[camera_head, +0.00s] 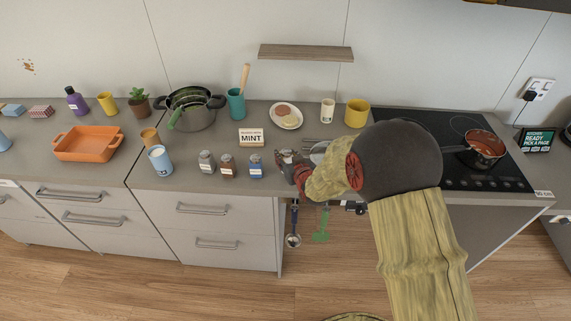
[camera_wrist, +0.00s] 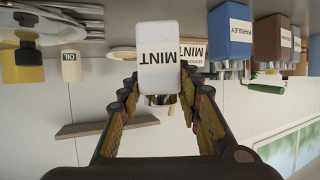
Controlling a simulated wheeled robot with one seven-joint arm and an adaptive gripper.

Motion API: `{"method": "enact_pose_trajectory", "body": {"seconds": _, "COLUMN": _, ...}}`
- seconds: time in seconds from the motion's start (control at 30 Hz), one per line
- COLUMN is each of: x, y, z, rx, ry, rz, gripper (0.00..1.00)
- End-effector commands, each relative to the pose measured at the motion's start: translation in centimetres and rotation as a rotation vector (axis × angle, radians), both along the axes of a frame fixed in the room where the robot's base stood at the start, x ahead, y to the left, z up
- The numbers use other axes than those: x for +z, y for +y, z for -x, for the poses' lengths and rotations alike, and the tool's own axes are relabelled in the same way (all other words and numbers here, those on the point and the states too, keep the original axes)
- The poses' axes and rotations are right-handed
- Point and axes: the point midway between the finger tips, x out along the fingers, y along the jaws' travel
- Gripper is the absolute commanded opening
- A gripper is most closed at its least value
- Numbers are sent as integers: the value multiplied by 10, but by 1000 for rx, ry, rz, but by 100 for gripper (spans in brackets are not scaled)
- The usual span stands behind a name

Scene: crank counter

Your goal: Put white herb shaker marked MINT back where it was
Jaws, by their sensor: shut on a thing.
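The white herb shaker (camera_wrist: 158,58) is in my gripper (camera_wrist: 159,84), its label reading MINT upside down in the wrist view. The fingers close on it from both sides. In the head view my gripper (camera_head: 291,164) is at the counter's front, just right of the blue shaker (camera_head: 256,166); the fingers and arm largely hide the white shaker there. I cannot tell whether its base touches the counter. A MINT card (camera_head: 251,138) stands behind the shaker row.
A brown shaker (camera_head: 227,167) and a grey shaker (camera_head: 206,162) stand left of the blue one, labelled PARSLEY in the wrist view (camera_wrist: 230,35). A plate (camera_head: 286,116) lies behind; the cooktop (camera_head: 470,178) is right.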

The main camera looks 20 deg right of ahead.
Motion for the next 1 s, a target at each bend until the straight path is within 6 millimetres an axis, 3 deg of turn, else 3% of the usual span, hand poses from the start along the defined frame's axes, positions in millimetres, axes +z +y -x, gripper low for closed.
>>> {"method": "enact_pose_trajectory", "body": {"seconds": 0.3, "x": -35, "y": 2, "z": -4, "rx": 0, "ry": 0, "rz": 0, "gripper": 6}}
{"method": "enact_pose_trajectory", "body": {"seconds": 0.7, "x": -40, "y": 2, "z": -4, "rx": 0, "ry": -1, "rz": 0, "gripper": 6}}
{"method": "enact_pose_trajectory", "body": {"seconds": 0.73, "x": -40, "y": 2, "z": -4, "rx": 0, "ry": 0, "rz": 0, "gripper": 35}}
{"method": "enact_pose_trajectory", "body": {"seconds": 1.0, "x": -39, "y": 2, "z": -4, "rx": 0, "ry": 0, "rz": 0, "gripper": 50}}
